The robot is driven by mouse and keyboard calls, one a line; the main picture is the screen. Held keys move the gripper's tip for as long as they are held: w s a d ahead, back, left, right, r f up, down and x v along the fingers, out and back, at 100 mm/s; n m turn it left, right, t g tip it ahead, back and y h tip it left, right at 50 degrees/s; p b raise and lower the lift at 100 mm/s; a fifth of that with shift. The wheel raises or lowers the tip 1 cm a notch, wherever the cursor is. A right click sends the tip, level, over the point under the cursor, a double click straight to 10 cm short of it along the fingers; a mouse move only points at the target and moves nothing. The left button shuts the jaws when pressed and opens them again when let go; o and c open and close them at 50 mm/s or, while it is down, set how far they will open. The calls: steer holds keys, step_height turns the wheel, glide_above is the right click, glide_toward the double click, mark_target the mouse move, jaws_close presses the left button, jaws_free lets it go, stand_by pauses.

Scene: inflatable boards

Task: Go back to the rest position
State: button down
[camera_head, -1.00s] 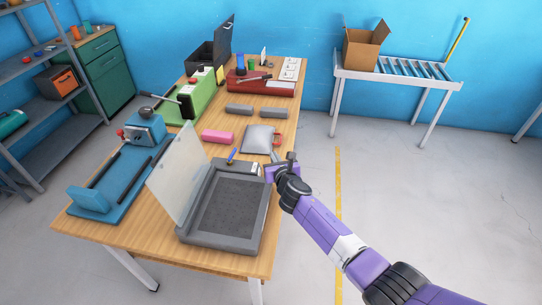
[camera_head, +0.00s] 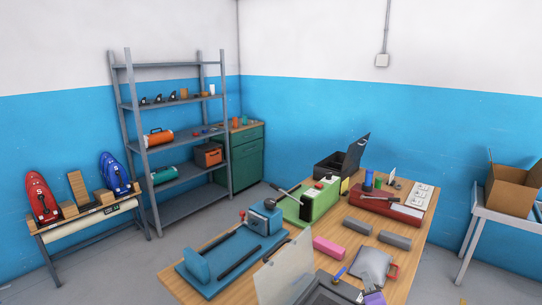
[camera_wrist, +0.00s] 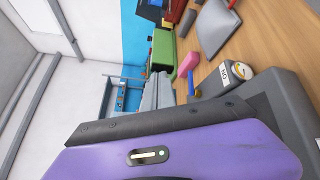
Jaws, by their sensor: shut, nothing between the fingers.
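My gripper (camera_head: 372,297) shows only in part at the bottom edge of the head view, purple and small. It is shut with nothing held. It is beside the grey case with the raised clear lid (camera_head: 287,268), near the grey pouch (camera_head: 373,265) and the blue pen (camera_head: 340,273). In the wrist view my purple gripper body (camera_wrist: 170,150) fills the lower part. The fingertips are hard to make out.
The wooden workbench (camera_head: 212,287) carries a blue press (camera_head: 240,248), a green machine (camera_head: 315,200), a pink block (camera_head: 328,248) and grey blocks (camera_head: 394,240). A cardboard box (camera_head: 512,190) stands right. Shelves (camera_head: 180,140) and a table with inflatable boards (camera_head: 42,196) are left.

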steer(key=s+a+m+t+b, duration=0.1)
steer(key=s+a+m, duration=0.5)
steer(key=s, duration=0.4)
steer(key=s+a+m+t+b, duration=0.1)
steer(key=s+a+m, duration=0.3)
steer(key=s+m, duration=0.45)
steer(key=s+d+m+g+y+b, duration=0.1)
steer(key=s+m, duration=0.6)
steer(key=s, duration=3)
steer(key=d+g+b, duration=0.1)
steer(key=g+b, duration=0.1)
steer(key=b, duration=0.1)
steer(key=shift+r+g+b, duration=0.35)
steer(key=shift+r+g, duration=0.05)
steer(key=shift+d, duration=0.1)
